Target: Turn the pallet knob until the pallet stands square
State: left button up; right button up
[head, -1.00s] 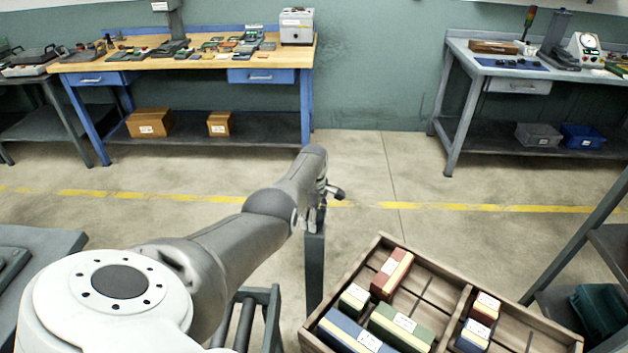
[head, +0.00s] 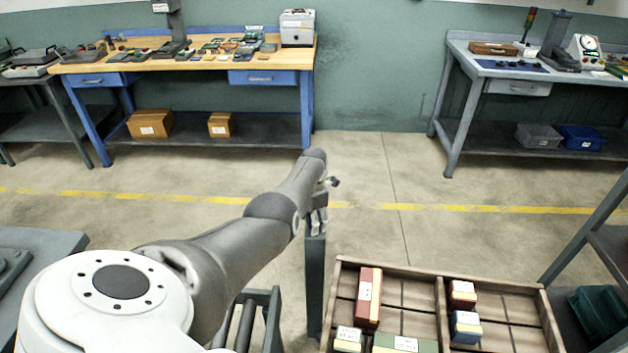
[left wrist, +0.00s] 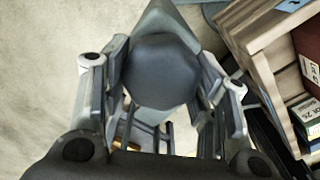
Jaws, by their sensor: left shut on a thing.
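The pallet (head: 440,272) is a wooden tray with dividers at the lower right of the head view, its near part cut off. Its far edge slopes slightly down to the right, so it looks a little off square. A corner of it shows at the right of the left wrist view (left wrist: 262,28). The dark grey knob (left wrist: 163,72) fills the middle of the left wrist view. My left gripper (head: 319,213) is at the top of a grey post (head: 315,275), its fingers on both sides of the knob. My right gripper is out of view.
Red, green, cream and blue boxes sit in the pallet, such as a red one (head: 369,297). A roller stand (head: 250,315) is left of the post. A grey shelf with a green bin (head: 598,312) stands at right. Open floor lies beyond.

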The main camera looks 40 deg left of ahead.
pick_arm(q)
jog(key=shift+n, duration=1.5)
jog(key=o, duration=1)
jog(key=shift+r, duration=6)
